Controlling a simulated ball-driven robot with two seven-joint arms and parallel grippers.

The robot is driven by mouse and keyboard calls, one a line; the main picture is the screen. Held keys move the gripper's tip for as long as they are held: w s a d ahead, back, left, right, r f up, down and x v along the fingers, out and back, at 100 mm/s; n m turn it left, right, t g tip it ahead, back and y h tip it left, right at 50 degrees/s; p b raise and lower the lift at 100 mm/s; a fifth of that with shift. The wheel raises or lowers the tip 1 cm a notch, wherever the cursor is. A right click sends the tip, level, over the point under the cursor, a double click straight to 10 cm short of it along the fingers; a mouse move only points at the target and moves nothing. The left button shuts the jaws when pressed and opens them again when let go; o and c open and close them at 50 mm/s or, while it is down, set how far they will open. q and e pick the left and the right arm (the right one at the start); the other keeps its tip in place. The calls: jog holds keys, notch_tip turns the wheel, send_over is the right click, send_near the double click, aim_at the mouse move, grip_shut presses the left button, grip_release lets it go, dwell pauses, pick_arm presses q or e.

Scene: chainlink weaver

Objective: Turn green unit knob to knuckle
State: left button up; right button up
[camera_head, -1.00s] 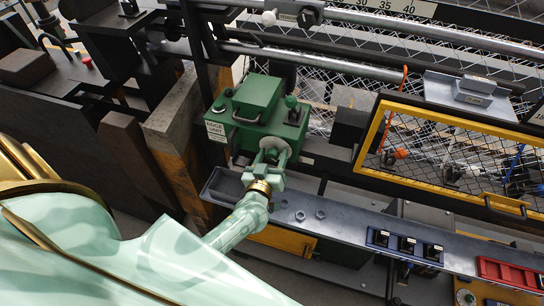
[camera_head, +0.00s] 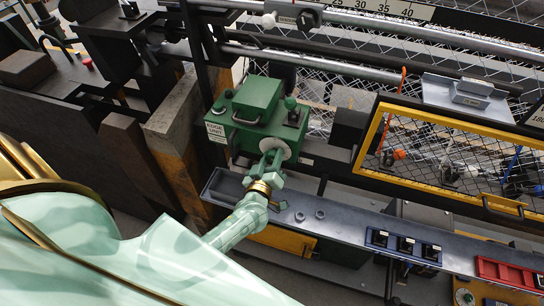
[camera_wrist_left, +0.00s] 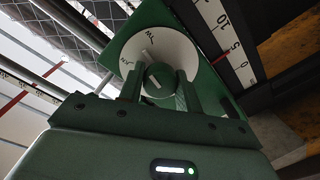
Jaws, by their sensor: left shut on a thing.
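The green unit (camera_head: 262,110) stands at centre left in the head view, with a small white label on its left side. A pale dial disc (camera_head: 284,149) is on its front. In the left wrist view the white dial (camera_wrist_left: 178,48) carries dark lettering too small to read surely. At its centre is the round green knob (camera_wrist_left: 160,78) with a white pointer line. My left gripper (camera_head: 270,160) is at the dial. It also shows in the left wrist view (camera_wrist_left: 160,88), its two fingers shut on either side of the knob. My right gripper is not in view.
A grey rail shelf (camera_head: 345,225) with several nuts runs below the unit. A yellow-framed mesh guard (camera_head: 455,150) is at right. A post stands close left of the unit.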

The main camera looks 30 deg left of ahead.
pick_arm(q)
jog(key=n, duration=0.4)
jog(key=shift+n, duration=1.8)
jog(key=o, duration=1)
jog(key=shift+c, duration=0.2)
jog(key=shift+s, duration=0.1)
jog(key=v, duration=1.6)
jog(key=shift+s+a+r+b, duration=0.2)
jog(key=shift+r+b, duration=0.05)
jog(key=shift+b, duration=0.1)
